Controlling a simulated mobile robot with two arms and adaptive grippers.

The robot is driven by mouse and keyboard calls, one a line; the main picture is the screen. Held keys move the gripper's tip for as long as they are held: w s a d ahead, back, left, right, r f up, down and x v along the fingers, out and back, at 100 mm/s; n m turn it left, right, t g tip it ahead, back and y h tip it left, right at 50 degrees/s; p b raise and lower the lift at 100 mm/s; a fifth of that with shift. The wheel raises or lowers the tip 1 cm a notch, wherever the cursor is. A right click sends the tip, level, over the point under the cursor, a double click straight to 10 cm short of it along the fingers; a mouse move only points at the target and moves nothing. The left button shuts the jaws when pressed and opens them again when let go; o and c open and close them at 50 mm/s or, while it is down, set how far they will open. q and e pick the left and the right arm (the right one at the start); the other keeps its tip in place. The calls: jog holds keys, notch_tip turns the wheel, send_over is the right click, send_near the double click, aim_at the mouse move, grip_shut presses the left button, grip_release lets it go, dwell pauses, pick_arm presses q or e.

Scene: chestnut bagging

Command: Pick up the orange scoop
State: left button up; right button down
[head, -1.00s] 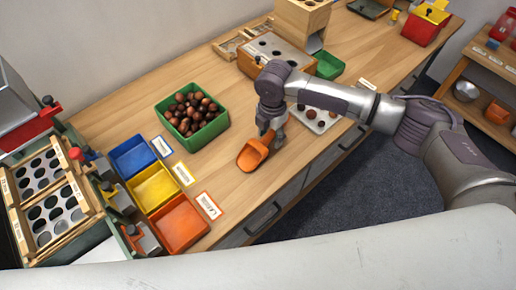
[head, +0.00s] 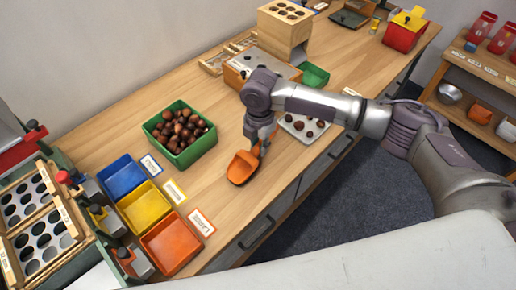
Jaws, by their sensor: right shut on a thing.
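The orange scoop (head: 241,168) is at the middle of the wooden bench, near its front edge. Its bowl points to the lower left. My right gripper (head: 260,146) comes down from above and is shut on the scoop's handle end, which the fingers partly hide. I cannot tell whether the scoop touches the bench or hangs just above it. My left gripper is not in view.
A green bin of chestnuts (head: 193,153) stands left of the scoop. Blue (head: 122,177), yellow (head: 146,205) and orange (head: 172,244) trays are at lower left. A pale plate with chestnuts (head: 299,137) lies right of the gripper. Bare wood surrounds the scoop's left side.

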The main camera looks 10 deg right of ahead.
notch_tip(320, 180, up, 3)
jog(key=shift+d, duration=0.15)
jog(key=s+d+r, duration=0.3)
jog(key=d+r, duration=0.3)
jog(key=d, duration=0.4)
jog(key=shift+s+d+r, duration=0.3)
jog(key=shift+d, duration=0.1)
